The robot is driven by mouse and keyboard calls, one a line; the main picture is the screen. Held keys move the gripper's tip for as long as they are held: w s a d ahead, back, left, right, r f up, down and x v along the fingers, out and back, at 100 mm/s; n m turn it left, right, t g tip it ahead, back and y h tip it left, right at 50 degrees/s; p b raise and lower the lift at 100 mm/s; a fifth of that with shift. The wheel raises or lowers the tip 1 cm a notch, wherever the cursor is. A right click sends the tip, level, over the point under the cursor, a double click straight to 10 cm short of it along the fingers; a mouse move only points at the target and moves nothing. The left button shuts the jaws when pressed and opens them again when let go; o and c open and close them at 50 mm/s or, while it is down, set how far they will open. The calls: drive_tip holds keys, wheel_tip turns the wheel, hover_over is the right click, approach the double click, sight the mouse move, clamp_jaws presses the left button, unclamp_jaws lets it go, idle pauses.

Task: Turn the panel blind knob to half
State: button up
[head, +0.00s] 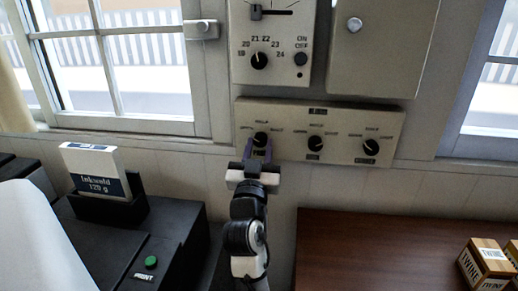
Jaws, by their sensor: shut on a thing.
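A beige control panel (290,112) on the wall carries three black knobs in a row, with small labels around them. My gripper (260,150) reaches up from below and is shut on the left knob (261,139), its purple fingertips around the knob's lower part. The left knob's pointer and part of its lower label area are hard to make out behind the fingers. The middle knob (316,144) and right knob (371,146) are free. The lettering is too small to tell surely which knob is named for the blind.
Above is a thermostat-like box (243,83) with a dial (259,61); a plain cabinet (375,50) hangs beside it. Windows flank the wall. A black machine (180,225) with an Inkweld box (90,170) stands left. A brown table (380,250) with twine boxes (487,262) is at right.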

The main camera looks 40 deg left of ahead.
drive_tip(key=shift+f+m+b, duration=0.1)
drive_tip(key=shift+m+b, duration=0.2)
drive_tip(key=shift+b, duration=0.15)
drive_tip(key=m+h+b, duration=0.1)
drive_tip(key=m+b, duration=0.1)
drive_tip(key=shift+s+a+f+t+b, duration=0.1)
drive_tip(key=shift+a+t+b, duration=0.05)
drive_tip(key=shift+t+b, duration=0.25)
drive_tip(key=m+h+b, duration=0.2)
drive_tip(key=m+b, duration=0.1)
drive_tip(key=m, duration=0.1)
drive_tip(key=shift+s+a+t, duration=0.1)
drive_tip(key=shift+t, duration=0.2)
drive_tip(key=m+h+b, duration=0.1)
drive_tip(key=m+b, duration=0.1)
drive_tip(key=m+h+b, duration=0.1)
drive_tip(key=m, duration=0.2)
drive_tip(key=shift+a+r+h+b, duration=0.1)
drive_tip(key=shift+r+h+b, duration=0.1)
drive_tip(key=shift+h+b, duration=0.2)
drive_tip(key=shift+r+m+g+h+b, duration=0.2)
drive_tip(key=shift+m+h+b, duration=0.3)
drive_tip(key=shift+m, duration=0.6)
drive_tip(key=shift+r+m+g+h+b, duration=0.1)
drive_tip(key=shift+m+g+h+b, duration=0.15)
drive_tip(key=shift+m+b, duration=0.65)
drive_tip(key=shift+m, duration=0.3)
drive_tip(key=o, duration=1)
drive_tip(key=shift+c, duration=0.2)
